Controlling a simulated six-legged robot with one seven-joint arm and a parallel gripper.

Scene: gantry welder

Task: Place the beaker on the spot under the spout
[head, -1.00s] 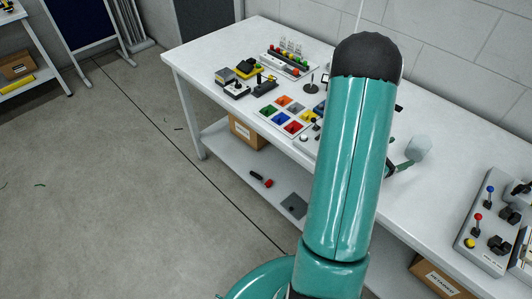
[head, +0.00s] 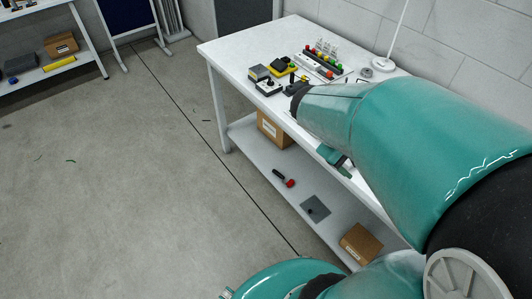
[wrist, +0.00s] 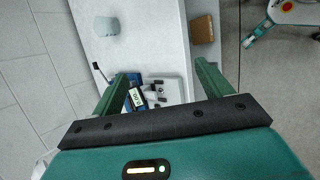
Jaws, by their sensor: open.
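A pale, translucent grey-blue cylinder that looks like the beaker (wrist: 106,26) stands on the white table in the wrist view, upper left, beyond and left of my fingers. In the head view my arm hides it. My gripper (wrist: 165,68) is open and empty, its two green fingers wide apart over the table edge. The beaker is outside the gap and apart from both fingers. I cannot make out the spout or the spot under it in either view.
A small device with a blue part, a white label and black knobs (wrist: 150,98) sits below the fingers. Coloured blocks and stands (head: 322,62) crowd the table's far end. A white-based lamp (head: 383,64) stands near the wall. Boxes (head: 361,243) sit on the lower shelf.

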